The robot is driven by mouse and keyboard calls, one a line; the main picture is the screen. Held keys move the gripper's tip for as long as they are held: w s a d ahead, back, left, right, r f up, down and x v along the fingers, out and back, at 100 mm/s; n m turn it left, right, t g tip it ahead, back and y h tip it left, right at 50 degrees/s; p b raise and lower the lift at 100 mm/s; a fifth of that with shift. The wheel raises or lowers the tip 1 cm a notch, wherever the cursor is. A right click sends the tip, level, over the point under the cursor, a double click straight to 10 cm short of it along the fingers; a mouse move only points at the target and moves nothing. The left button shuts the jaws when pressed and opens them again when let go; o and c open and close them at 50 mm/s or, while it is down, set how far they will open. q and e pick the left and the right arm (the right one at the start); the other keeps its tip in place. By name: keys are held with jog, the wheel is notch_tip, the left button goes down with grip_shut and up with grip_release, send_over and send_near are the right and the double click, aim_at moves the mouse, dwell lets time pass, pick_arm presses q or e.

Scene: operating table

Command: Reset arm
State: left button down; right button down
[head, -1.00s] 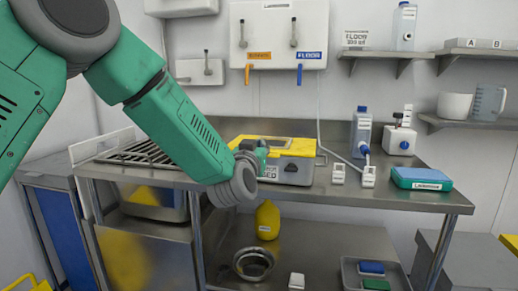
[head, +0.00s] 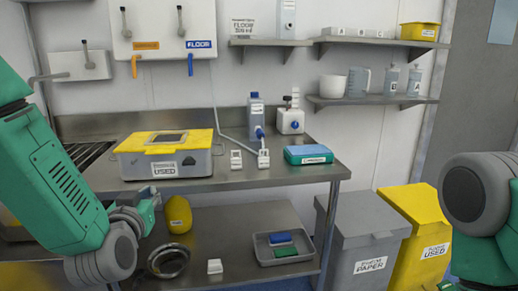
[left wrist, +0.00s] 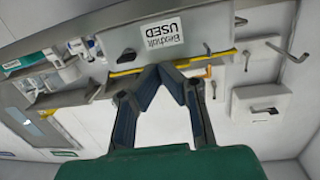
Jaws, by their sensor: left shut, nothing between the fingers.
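My left arm comes in from the left in the head view, with its green and grey links along the left edge. My left gripper (head: 147,207) is in front of the steel table's lower shelf, below the worktop edge. In the left wrist view its two dark fingers (left wrist: 161,72) meet at the tips, shut with nothing between them. My right arm shows at the right edge of the head view as a grey joint and green links; its gripper cannot be made out.
A grey box with a yellow lid (head: 165,155) labelled USED stands on the worktop (head: 240,183). A teal box (head: 308,155) lies to its right. A yellow bottle (head: 178,214), metal bowl (head: 168,261) and tray (head: 281,258) are below. Grey (head: 365,240) and yellow bins (head: 425,235) stand right.

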pick_arm(q)
jog(key=s+d+f+m+g+h+p, duration=0.1)
jog(key=s+f+g, duration=0.3)
jog(key=s+f, duration=0.5)
jog(key=s+f+m+g+h+p, duration=0.15)
jog(key=s+f+g, duration=0.35)
jog(key=f, duration=0.8)
jog(key=s+f+g+p, duration=0.1)
jog(key=s+f+g, duration=0.2)
jog(key=s, duration=0.8)
jog(key=s+a+f+g+p, duration=0.1)
jog(key=s+f+g, duration=0.3)
jog(key=s, duration=0.7)
jog(key=shift+s+a+f, duration=0.25)
jog(key=shift+s+f, duration=0.05)
jog(key=shift+f, duration=0.45)
jog(key=shift+w+n, duration=0.1)
jog(key=shift+n, duration=0.15)
